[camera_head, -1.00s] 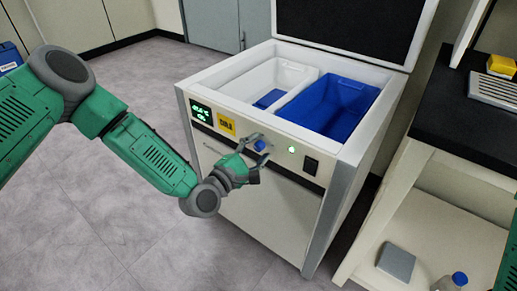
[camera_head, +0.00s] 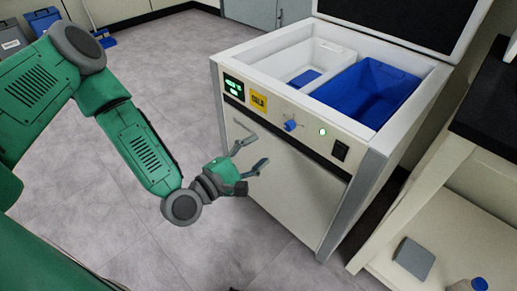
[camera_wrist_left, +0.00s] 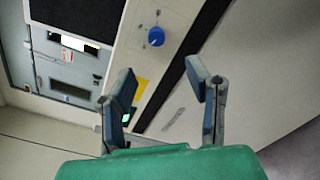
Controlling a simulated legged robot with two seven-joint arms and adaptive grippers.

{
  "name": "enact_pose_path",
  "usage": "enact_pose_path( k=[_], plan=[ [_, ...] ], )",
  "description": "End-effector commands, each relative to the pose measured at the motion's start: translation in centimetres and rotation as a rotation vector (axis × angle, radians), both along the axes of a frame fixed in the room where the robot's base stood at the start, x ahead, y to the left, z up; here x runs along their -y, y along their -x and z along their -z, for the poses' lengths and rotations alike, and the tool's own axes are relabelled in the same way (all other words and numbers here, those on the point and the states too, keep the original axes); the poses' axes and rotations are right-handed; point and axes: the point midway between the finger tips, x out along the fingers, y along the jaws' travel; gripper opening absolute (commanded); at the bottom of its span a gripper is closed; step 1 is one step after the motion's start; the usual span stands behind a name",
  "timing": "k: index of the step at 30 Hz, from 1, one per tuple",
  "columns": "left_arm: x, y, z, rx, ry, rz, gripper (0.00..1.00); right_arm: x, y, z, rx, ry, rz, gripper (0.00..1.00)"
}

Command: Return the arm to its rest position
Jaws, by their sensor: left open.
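My right gripper is not in view.
The dryer lid (camera_head: 400,20) stands open over a white bin and a blue bin (camera_head: 365,90). A black-topped bench (camera_head: 490,120) stands at the right, with a grey block (camera_head: 413,258) on its lower shelf.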

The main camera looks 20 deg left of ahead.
Motion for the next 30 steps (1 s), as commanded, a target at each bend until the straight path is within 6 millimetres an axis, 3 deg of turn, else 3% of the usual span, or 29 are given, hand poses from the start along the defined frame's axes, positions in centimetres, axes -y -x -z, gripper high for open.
enact_pose_path(
  k=[10,14,17,20,24,30],
  plan=[
    [0.4,0.2,0.4,-0.011,-0.026,0.014,0.44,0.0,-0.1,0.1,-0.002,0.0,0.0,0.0],
    [2.9,2.3,3.5,-0.092,-0.226,0.12,0.44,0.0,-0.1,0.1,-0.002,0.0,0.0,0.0],
    [5.0,6.4,8.0,-0.19,-0.542,0.308,0.44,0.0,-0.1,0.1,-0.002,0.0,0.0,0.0],
    [4.8,11.8,12.5,-0.274,-0.908,0.561,0.44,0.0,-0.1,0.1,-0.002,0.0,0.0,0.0],
    [1.5,17.8,16.0,-0.341,-1.293,0.882,0.44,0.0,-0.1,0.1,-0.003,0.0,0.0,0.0],
    [-4.8,23.4,17.0,-0.404,-1.652,1.274,0.44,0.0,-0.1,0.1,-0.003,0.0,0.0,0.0]
  ],
)
